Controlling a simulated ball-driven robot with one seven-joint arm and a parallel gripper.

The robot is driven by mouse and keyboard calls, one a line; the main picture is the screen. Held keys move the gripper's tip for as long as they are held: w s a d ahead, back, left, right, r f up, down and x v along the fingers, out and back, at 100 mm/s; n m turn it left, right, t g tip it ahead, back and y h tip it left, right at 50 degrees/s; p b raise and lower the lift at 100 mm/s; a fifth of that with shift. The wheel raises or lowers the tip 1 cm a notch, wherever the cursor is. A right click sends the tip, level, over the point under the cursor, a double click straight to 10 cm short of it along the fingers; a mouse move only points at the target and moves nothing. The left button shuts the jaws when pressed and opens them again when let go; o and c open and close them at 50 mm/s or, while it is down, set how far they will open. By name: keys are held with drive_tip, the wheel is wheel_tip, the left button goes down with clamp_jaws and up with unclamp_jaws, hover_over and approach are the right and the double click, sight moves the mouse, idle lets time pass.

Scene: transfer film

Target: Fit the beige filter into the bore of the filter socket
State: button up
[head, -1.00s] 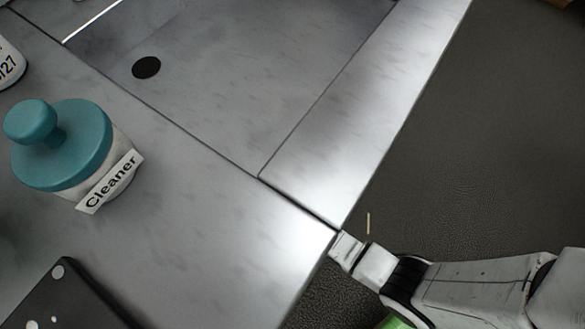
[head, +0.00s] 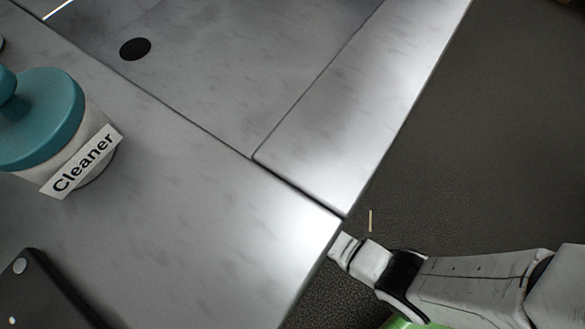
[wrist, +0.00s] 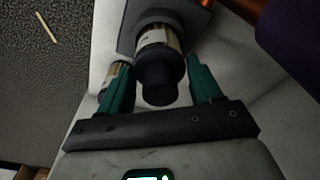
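My gripper (wrist: 162,82) has two teal fingers standing wide apart in the wrist view. A dark cylinder (wrist: 158,68) with a pale gold, labelled band shows between them; I see no clear contact, and I cannot tell what it is. I cannot make out the beige filter or the filter socket for certain in either view. A thin beige strip (head: 370,220) shows against the dark floor, and a similar strip is in the wrist view (wrist: 46,27); I cannot tell what it is. My gripper is not visible in the head view.
A grey table (head: 200,220) fills the left and middle of the head view, its corner close to my arm. A teal-lidded Cleaner jar (head: 85,165) and a black plate (head: 35,295) stand on it. A dark round spot (head: 135,49) marks the surface. Dark floor (head: 490,130) lies right.

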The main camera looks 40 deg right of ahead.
drive_tip(key=o, duration=0.4)
drive_tip(key=shift+c, duration=0.2)
wheel_tip(320, 180, up, 12)
drive_tip(key=s+p, duration=0.1)
drive_tip(key=p, duration=0.4)
drive_tip(key=shift+a+p, duration=0.3)
drive_tip(key=shift+a, duration=0.15)
drive_tip(key=shift+s+r, duration=0.1)
drive_tip(key=s+d+r+n, duration=0.3)
drive_tip(key=s+d+r, duration=0.1)
drive_tip(key=s+r, duration=0.3)
drive_tip(key=s+d+r+n, duration=0.4)
drive_tip(key=s+r, duration=0.3)
drive_tip(key=s, duration=0.1)
drive_tip(key=shift+s+d+r+y, duration=0.15)
drive_tip(key=shift+d+r+y, duration=0.15)
drive_tip(key=shift+d+r, duration=0.1)
